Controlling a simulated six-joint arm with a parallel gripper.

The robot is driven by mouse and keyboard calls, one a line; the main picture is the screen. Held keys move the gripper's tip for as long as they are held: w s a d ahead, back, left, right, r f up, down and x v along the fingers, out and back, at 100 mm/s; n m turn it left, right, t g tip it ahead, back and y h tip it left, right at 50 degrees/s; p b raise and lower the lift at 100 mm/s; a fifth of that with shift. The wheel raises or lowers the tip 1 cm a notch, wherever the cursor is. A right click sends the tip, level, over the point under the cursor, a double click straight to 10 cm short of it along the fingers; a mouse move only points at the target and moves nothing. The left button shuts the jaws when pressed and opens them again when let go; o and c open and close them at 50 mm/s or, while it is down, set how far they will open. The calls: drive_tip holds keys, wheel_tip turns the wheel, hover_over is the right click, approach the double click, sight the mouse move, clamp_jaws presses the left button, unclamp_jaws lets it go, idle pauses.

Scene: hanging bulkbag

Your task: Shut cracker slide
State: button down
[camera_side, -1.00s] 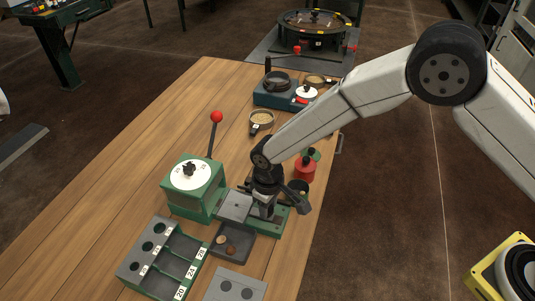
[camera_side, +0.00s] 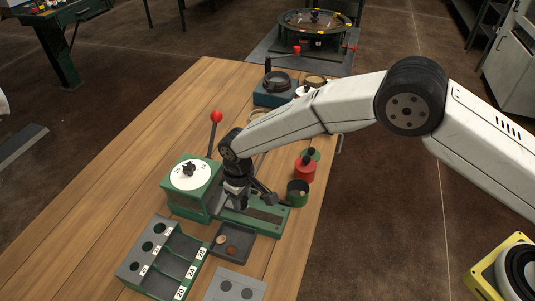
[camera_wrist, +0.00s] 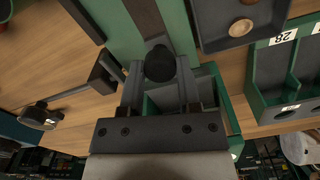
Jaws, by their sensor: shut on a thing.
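The cracker is a green box (camera_side: 192,190) with a white dial (camera_side: 190,172) on top and a red-knobbed lever (camera_side: 215,118) behind it. A green rail (camera_side: 262,214) with a dark slot runs out from its right side. My gripper (camera_side: 236,197) is right beside the box, over the rail. In the wrist view, my gripper (camera_wrist: 160,82) is shut on the round black slide knob (camera_wrist: 160,64). The slide's grey plate is mostly hidden by the gripper and the box. The knob is hidden in the side view.
A numbered sorting rack (camera_side: 165,258) stands front left. A green cup (camera_side: 297,193) and a red canister (camera_side: 305,170) stand near the right edge. The table's left is clear.

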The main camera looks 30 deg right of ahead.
drive_tip(key=shift+c, duration=1.5)
unclamp_jaws()
drive_tip(key=shift+r, duration=0.15)
drive_tip(key=shift+r, duration=3.8)
drive_tip(key=shift+c, duration=0.2)
